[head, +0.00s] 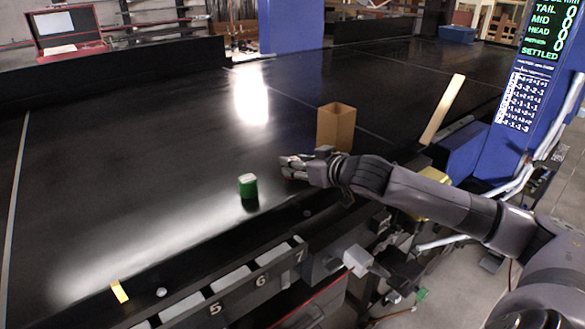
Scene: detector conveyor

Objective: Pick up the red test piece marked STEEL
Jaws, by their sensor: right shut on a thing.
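My right gripper (287,167) reaches in from the right, low over the black conveyor belt (130,150). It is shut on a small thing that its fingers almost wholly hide. Only a hint of red shows at the fingers, and no STEEL marking can be read. A green test piece (248,187) with a pale top stands upright on the belt, to the left of the gripper and apart from it. My left gripper is not in view.
An open-topped brown box (336,127) stands on the belt behind my right gripper. A pale slanted board (442,109) and a blue display post (530,75) are at the right. Numbered bays (262,280) line the near edge. The left belt is clear.

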